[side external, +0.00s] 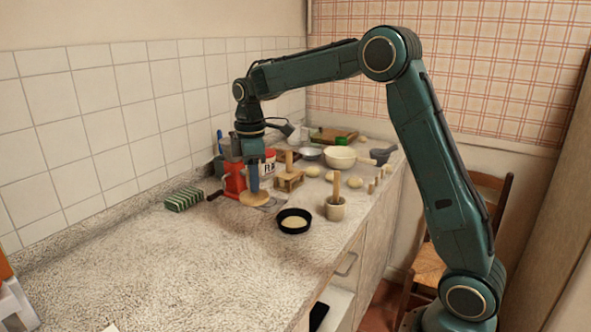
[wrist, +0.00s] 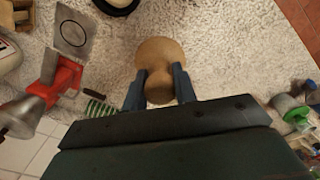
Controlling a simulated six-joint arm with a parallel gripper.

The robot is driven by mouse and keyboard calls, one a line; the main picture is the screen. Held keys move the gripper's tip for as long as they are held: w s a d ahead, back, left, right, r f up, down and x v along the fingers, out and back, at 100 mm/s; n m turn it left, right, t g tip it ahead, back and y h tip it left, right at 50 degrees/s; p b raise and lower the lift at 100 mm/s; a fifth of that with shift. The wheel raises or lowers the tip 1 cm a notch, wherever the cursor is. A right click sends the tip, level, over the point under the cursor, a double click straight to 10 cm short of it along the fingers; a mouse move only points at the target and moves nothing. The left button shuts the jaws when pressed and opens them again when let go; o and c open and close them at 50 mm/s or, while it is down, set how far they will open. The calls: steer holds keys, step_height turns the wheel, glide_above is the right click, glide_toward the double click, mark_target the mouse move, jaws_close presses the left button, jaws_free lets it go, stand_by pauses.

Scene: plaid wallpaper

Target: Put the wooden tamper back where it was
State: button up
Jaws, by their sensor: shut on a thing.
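The wooden tamper (side external: 254,199) is pale wood with a broad round base. In the wrist view it also shows (wrist: 160,58), with its narrower part between the two blue fingers. My gripper (side external: 253,184) is shut on it and points down, with the base lowest. I cannot tell whether the base touches the counter. A grey plate with a black ring outline (wrist: 73,33) lies to the left of the tamper in the wrist view, apart from it. The plate adjoins a red and metal device (wrist: 58,84), which stands behind my gripper in the side view (side external: 235,180).
A black pan with dough (side external: 294,222) and a mortar with pestle (side external: 336,208) stand to the right. A wooden stand (side external: 289,180) and bowls crowd the far counter.

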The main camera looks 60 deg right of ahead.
step_height(320, 180, down, 9)
stand_by(0.3)
steer(key=shift+f, duration=0.1)
steer(key=shift+f, duration=2)
steer(key=shift+f, duration=0.1)
steer(key=o, duration=0.9)
step_height(320, 180, up, 12)
steer(key=shift+r, duration=0.15)
